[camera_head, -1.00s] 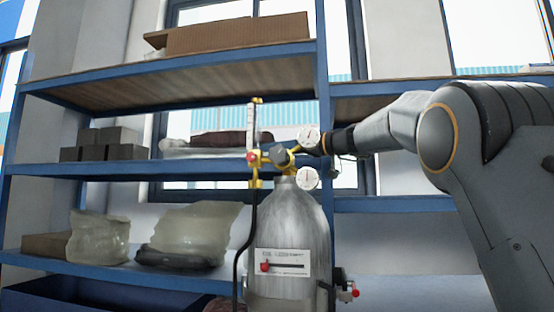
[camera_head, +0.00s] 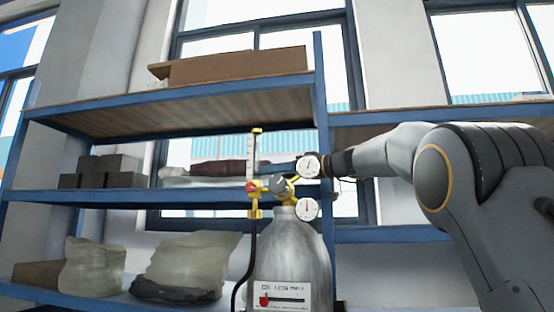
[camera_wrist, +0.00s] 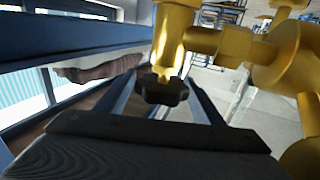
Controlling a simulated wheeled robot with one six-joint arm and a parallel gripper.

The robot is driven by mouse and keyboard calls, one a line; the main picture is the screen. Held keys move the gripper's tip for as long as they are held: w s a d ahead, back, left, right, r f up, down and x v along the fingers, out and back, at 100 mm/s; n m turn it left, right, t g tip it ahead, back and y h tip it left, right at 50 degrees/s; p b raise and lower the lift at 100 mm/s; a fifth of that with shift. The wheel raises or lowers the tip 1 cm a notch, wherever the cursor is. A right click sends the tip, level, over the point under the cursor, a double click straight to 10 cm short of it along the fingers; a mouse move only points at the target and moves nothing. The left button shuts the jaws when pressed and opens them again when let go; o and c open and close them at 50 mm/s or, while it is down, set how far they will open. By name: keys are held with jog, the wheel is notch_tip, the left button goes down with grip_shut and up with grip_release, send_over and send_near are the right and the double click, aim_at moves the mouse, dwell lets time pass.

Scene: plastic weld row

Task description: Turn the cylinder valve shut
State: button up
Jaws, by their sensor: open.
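In the wrist view, a small black knob (camera_wrist: 163,90) under a brass stem (camera_wrist: 172,40) sits between the two open fingers of my gripper (camera_wrist: 162,98). I cannot tell whether either finger touches it. More brass fittings (camera_wrist: 235,48) fill the upper right.
A blue-framed shelf (camera_head: 180,195) stands behind the cylinder, holding a cardboard box (camera_head: 238,65), grey blocks (camera_head: 108,172) and clear bags (camera_head: 190,262). A black hose (camera_head: 247,262) hangs left of the cylinder. A vertical flow tube (camera_head: 254,155) rises above the fittings.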

notch_tip(320, 180, up, 8)
jog(key=p, duration=0.1)
dwell(0.5)
